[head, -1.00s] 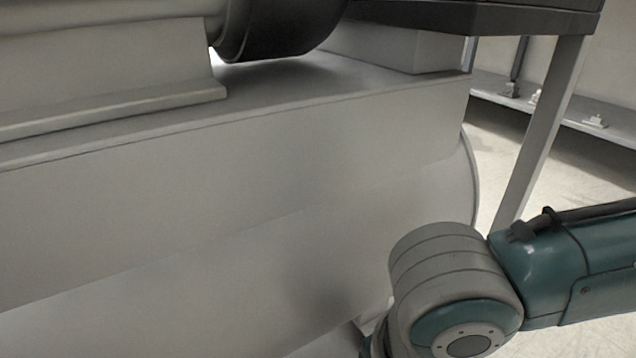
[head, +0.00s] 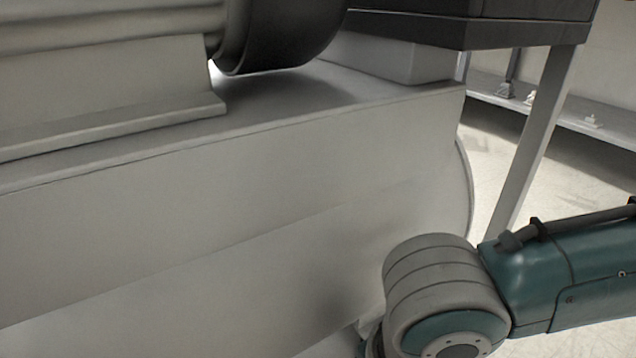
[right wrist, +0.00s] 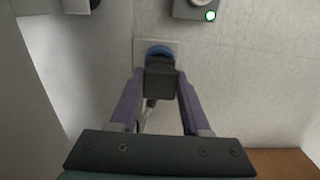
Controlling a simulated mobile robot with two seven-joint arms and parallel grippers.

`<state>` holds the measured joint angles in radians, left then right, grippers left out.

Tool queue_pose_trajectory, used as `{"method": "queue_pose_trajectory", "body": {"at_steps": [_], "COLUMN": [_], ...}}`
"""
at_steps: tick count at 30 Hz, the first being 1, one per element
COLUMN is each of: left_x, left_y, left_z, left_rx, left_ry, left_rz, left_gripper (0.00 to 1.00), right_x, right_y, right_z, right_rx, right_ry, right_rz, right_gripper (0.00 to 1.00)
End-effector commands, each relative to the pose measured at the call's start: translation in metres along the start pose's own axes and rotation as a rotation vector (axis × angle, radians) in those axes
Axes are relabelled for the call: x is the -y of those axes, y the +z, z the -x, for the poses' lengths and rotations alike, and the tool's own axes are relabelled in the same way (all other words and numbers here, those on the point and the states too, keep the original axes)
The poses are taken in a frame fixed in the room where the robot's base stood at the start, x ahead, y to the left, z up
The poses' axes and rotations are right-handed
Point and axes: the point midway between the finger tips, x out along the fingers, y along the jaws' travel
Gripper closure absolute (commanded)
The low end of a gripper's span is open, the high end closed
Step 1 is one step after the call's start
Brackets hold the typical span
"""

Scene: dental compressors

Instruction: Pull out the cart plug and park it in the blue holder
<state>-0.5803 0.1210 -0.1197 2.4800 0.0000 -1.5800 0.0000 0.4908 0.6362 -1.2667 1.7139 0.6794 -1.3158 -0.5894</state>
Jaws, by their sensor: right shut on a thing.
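My right gripper (right wrist: 160,88) shows in the right wrist view, its two purple fingers closed on the sides of a dark, blocky plug (right wrist: 160,82). A thin grey cable (right wrist: 146,114) hangs below the plug. A round blue fitting (right wrist: 159,51) on a pale wall plate is directly behind the plug's far end. The plug overlaps it in the picture, so I cannot tell whether they touch or whether this is the blue holder. In the head view my right arm is at the lower right, and its gripper is out of frame. My left gripper is not in view.
A grey box with a lit green lamp (right wrist: 210,16) is above right of the plug. A pale panel edge (right wrist: 62,85) stands close on the left. In the head view a large pale compressor body (head: 230,220) fills the left and middle. A grey post (head: 535,140) stands at right.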

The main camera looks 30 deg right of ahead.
Motion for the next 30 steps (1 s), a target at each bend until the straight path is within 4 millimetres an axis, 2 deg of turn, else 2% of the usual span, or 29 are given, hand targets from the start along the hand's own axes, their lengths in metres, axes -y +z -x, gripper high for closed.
{"method": "queue_pose_trajectory", "body": {"at_steps": [30], "left_x": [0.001], "left_y": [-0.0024], "left_z": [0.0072], "left_rx": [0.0], "left_ry": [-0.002], "left_rz": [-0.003], "left_gripper": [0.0], "right_x": [-0.0005], "right_y": [0.0002], "right_z": [-0.0003], "right_rx": [0.0], "right_ry": [0.001], "right_rz": [0.001], "right_gripper": [1.0]}}
